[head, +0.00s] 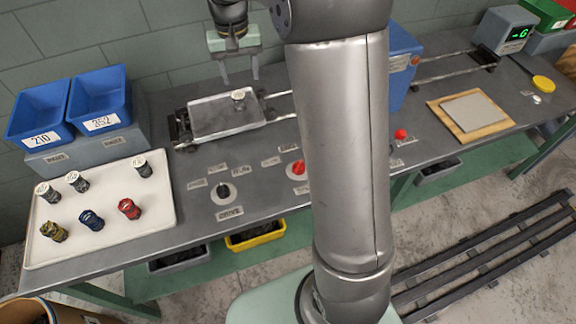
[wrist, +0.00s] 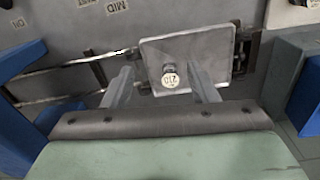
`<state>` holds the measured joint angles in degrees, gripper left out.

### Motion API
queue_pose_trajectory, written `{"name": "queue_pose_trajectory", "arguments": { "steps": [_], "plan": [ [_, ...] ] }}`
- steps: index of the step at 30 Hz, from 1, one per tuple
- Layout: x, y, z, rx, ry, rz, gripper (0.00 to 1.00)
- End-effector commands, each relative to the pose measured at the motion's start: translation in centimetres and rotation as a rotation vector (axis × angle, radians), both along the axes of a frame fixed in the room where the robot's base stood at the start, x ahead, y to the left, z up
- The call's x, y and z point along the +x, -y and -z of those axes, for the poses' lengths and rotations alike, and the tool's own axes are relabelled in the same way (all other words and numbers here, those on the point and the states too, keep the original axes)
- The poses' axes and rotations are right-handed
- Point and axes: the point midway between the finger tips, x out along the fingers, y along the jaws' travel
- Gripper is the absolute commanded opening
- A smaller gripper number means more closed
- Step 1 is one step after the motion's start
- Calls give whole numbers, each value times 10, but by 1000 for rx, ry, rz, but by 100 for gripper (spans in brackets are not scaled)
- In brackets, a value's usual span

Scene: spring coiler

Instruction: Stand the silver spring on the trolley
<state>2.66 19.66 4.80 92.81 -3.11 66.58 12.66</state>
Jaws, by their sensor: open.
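A silver-grey spring (head: 239,101) with a pale labelled cap stands upright on the flat plate of the trolley (head: 208,122), toward its right side. In the wrist view the spring (wrist: 169,75) shows end-on, its cap facing me, on the trolley plate (wrist: 210,55). My gripper (head: 240,79) is open and empty, pointing down above the trolley. In the wrist view its two fingers (wrist: 159,72) are wide apart, with the spring seen between them and touching neither.
A white tray (head: 100,240) at the left holds several springs: grey with pale caps, yellowish, blue and red. Blue bins (head: 42,108) stand behind it. A blue housing (head: 400,65) stands right of the trolley along the rails. Knobs and labels lie in front.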

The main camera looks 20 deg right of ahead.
Motion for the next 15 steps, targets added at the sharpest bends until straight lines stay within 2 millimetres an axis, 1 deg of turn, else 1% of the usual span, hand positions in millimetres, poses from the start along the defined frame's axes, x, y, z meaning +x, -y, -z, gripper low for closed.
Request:
{"name": "queue_pose_trajectory", "arguments": {
  "steps": [1, 2, 3, 5, 6, 8, 9, 12, 15],
  "plan": [
    [-38, 0, -9, -5, 7, -22, 53],
    [-58, 1, -10, -6, 11, -35, 53],
    [-87, 1, -11, -6, 13, -53, 53],
    [-129, 2, -8, -6, 20, -79, 53],
    [-156, 2, -4, -5, 23, -95, 53],
    [-194, 3, 5, 0, 27, -117, 53],
    [-216, 3, 11, 2, 32, -128, 53],
    [-260, 4, 28, 9, 36, -152, 53],
    [-285, 4, 39, 14, 39, -167, 53]
  ]
}}
